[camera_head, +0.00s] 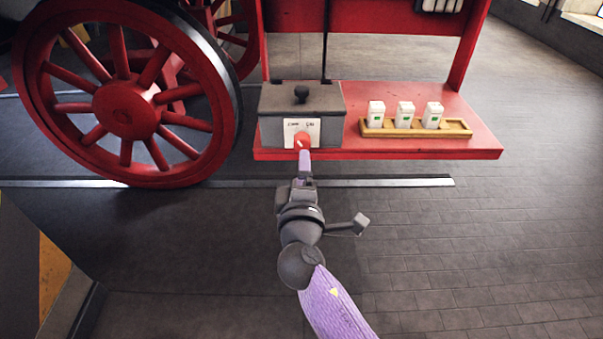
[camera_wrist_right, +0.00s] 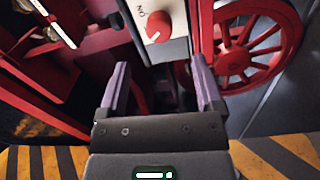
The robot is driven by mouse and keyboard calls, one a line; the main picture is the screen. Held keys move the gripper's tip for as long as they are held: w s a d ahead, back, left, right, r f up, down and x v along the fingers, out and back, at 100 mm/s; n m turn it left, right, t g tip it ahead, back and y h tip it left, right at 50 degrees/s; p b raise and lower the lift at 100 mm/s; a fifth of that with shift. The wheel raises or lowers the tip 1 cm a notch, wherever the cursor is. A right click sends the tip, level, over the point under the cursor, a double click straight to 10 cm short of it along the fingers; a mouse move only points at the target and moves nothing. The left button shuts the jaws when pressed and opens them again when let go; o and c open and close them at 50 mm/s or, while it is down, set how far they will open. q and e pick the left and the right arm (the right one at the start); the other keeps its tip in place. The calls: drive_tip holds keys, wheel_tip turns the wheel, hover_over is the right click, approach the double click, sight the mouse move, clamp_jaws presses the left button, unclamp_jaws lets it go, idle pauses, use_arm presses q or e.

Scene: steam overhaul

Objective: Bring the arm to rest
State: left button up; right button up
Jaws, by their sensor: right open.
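My right gripper (camera_head: 304,160) reaches up from the bottom of the head view, in front of a grey box (camera_head: 330,100) on the red shelf. In the right wrist view, the right gripper (camera_wrist_right: 162,88) is open, with nothing between its purple fingers. A red knob (camera_wrist_right: 158,26) on a white plate (camera_wrist_right: 180,12) shows just beyond the fingers, apart from them. In the head view the red knob (camera_head: 302,140) sits on the box's front, right above the fingertips. My left gripper is not in view.
The red shelf (camera_head: 480,142) carries a wooden tray (camera_head: 455,129) with three white containers (camera_head: 404,114). A large red spoked wheel (camera_head: 125,110) stands to the left, by a rail (camera_head: 390,182). The paved floor (camera_head: 480,250) at the right is clear.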

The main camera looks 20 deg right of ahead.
drive_tip(key=shift+s+a, duration=0.15)
drive_tip(key=shift+s, duration=0.5)
drive_tip(key=s+f+m+g+y+b, duration=0.15)
drive_tip(key=s+f+g, duration=0.3)
drive_tip(key=f, duration=0.95)
drive_tip(key=s+f+g+y+b, duration=0.1)
drive_tip(key=s+f+g+y, duration=0.3)
drive_tip(key=f, duration=1)
drive_tip(key=s+d+f+m+g, duration=0.2)
drive_tip(key=s+f, duration=0.4)
drive_tip(key=s, duration=0.5)
drive_tip(key=s+d+f+m+g+b, duration=0.1)
drive_tip(key=s+d+f+m+g, duration=0.1)
drive_tip(key=s+f, duration=0.4)
drive_tip(key=s+d+f+m+g+b, duration=0.1)
drive_tip(key=s+f+m+g, duration=0.3)
drive_tip(key=s, duration=1.1)
wheel_tip(320, 180, down, 3)
drive_tip(key=shift+s+d+r+m, duration=0.1)
drive_tip(key=shift+s+d+m, duration=0.25)
drive_tip(key=shift+d+m, duration=0.1)
